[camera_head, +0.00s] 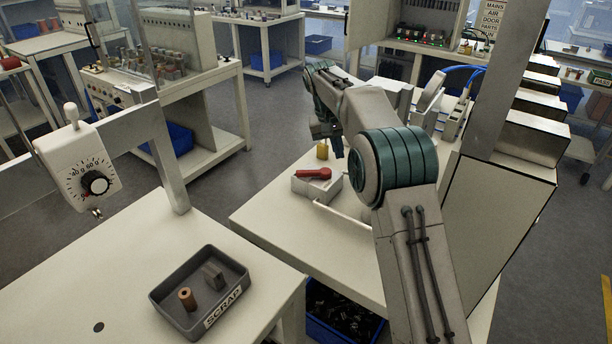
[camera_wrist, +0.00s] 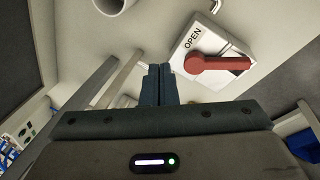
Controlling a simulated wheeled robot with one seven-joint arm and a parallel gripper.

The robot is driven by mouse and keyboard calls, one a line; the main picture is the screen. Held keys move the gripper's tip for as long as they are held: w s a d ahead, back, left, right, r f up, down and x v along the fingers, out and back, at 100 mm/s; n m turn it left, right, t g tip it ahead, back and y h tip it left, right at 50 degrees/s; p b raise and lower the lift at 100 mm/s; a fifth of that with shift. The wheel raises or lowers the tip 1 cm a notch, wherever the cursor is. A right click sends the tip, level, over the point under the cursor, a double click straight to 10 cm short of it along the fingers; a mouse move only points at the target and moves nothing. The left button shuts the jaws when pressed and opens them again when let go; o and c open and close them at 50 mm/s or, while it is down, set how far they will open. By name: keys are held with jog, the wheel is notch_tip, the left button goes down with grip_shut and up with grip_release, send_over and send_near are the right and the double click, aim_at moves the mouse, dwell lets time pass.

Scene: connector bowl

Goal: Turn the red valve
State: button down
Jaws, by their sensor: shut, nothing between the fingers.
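The red valve (camera_head: 314,174) is a lever handle on a white box (camera_head: 317,190) on the middle table. In the wrist view the red valve (camera_wrist: 217,64) lies across its white plate (camera_wrist: 190,45), with its round hub near the word OPEN and the lever pointing right. My gripper (camera_head: 337,150) hangs behind and slightly right of the box in the head view, partly hidden by my arm. In the wrist view my gripper (camera_wrist: 159,68) has its fingers together and empty, left of the valve hub and apart from it.
A yellow object (camera_head: 322,151) stands just behind the valve box. A pale curved bar (camera_head: 340,217) lies in front of it. A grey SCRAP tray (camera_head: 165,303) sits on the near left table. A metal post (camera_head: 500,80) rises at the right. The middle table's left part is clear.

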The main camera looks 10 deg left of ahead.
aim_at(314, 174)
jog(key=s+a+m+t+y+b, duration=0.1)
jog(key=s+a+m+y+b, duration=0.2)
jog(key=m, duration=1.5)
jog(key=s+a+m+t+b, duration=0.1)
jog(key=s+a+m, duration=0.25)
jog(key=m, duration=1.35)
jog(key=x, duration=0.6)
jog(key=a+x, duration=0.1)
jog(key=x, duration=0.2)
jog(key=shift+a+f, duration=0.1)
jog(key=shift+f, duration=0.05)
jog(key=shift+w+a+f, duration=0.1)
jog(key=shift+w+a, duration=0.05)
jog(key=shift+w, duration=0.4)
jog(key=shift+w+a+f, duration=0.1)
jog(key=shift+w, duration=0.4)
jog(key=shift+w+a+p, duration=0.15)
jog(key=shift+w+p, duration=0.25)
jog(key=shift+w, duration=0.6)
